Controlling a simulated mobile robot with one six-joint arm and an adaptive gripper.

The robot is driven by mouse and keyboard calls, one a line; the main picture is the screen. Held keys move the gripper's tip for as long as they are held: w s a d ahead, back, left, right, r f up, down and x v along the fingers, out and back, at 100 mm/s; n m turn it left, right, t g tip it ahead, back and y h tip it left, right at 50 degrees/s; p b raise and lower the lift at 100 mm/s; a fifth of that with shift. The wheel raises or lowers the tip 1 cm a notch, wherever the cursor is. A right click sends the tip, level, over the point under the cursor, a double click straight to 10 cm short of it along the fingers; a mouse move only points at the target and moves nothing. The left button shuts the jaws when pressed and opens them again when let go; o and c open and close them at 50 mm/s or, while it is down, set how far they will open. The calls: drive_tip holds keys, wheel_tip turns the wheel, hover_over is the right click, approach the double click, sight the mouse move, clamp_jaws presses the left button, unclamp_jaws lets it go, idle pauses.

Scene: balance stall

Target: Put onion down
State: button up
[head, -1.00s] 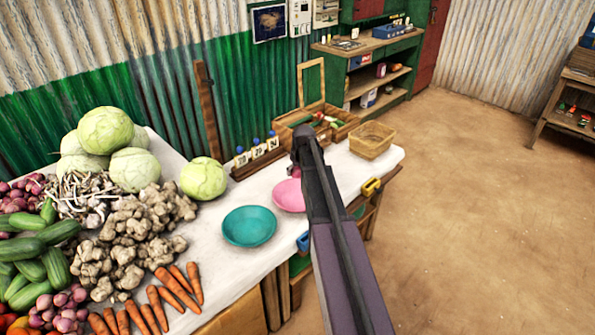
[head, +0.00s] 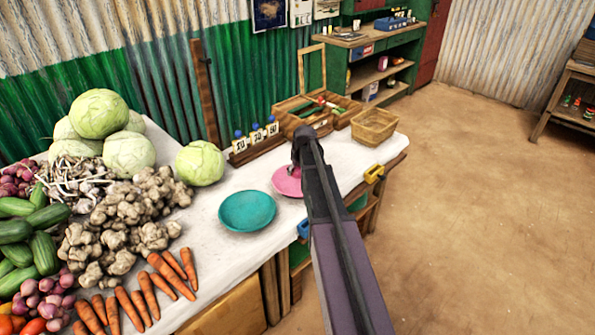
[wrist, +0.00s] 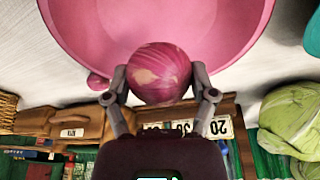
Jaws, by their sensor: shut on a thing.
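In the wrist view my gripper (wrist: 160,92) is shut on a round purple-red onion (wrist: 160,70). The onion is between the two fingers, over the near part of a pink dish (wrist: 85,30); I cannot tell whether it touches the dish. In the head view the pink dish (head: 284,181) shows beside my arm, which hides part of it.
A teal dish (head: 247,211) sits left of the pink one on the white table. A wicker basket (head: 374,128), an open wooden box (head: 302,118) and small number cards (head: 257,137) stand behind. Carrots (head: 150,295), ginger and cabbages (head: 200,163) fill the left side.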

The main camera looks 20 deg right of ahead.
sight(297, 176)
drive_tip(key=shift+f+b, duration=1.2)
drive_tip(key=shift+f, duration=0.3)
drive_tip(key=o, duration=1.2)
drive_tip(key=shift+c, duration=0.2)
wheel_tip(297, 176, up, 7)
drive_tip(key=p, duration=0.7)
drive_tip(key=shift+s+a, duration=0.1)
